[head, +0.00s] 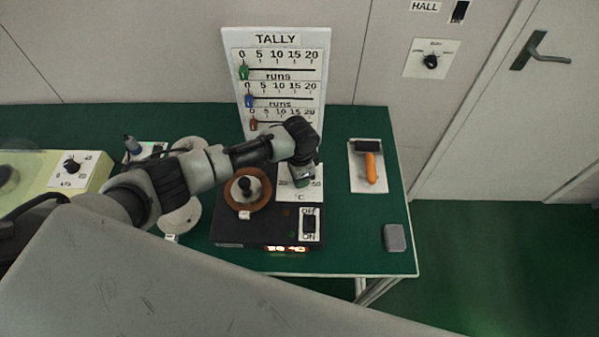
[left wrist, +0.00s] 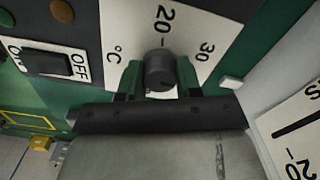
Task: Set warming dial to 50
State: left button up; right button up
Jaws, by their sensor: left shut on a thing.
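The warming dial (left wrist: 159,66) is a dark round knob on a white scale plate (left wrist: 200,20) with printed numbers and °C. My left gripper (left wrist: 159,82) has one green finger on each side of the knob and is shut on it. In the head view my left gripper (head: 304,181) reaches down over the plate (head: 284,191) and hides the knob. I cannot read the knob's pointer. My right gripper is in neither view.
The black warming unit (head: 232,232) has an OFF/ON switch (head: 310,224), a lit display (head: 286,248) and a round brown-rimmed plate (head: 261,201). A TALLY board (head: 277,40) stands behind. An orange-handled tool (head: 371,168) and a grey block (head: 394,238) lie at right, with bare green table between.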

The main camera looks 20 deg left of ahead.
pick_arm(q)
jog(key=m, duration=0.4)
jog(key=shift+m, duration=0.3)
jog(key=m, duration=0.4)
jog(key=shift+w+m, duration=0.1)
jog(key=shift+m, duration=0.2)
jog(key=m, duration=0.4)
jog(key=shift+m, duration=0.3)
jog(key=m+b, duration=0.1)
jog(key=m, duration=0.4)
jog(key=shift+w+m, duration=0.1)
jog(key=shift+m, duration=0.2)
jog(key=o, duration=0.9)
notch_tip(320, 180, up, 11)
jog(key=shift+f+b, duration=0.1)
jog(key=shift+b, duration=0.65)
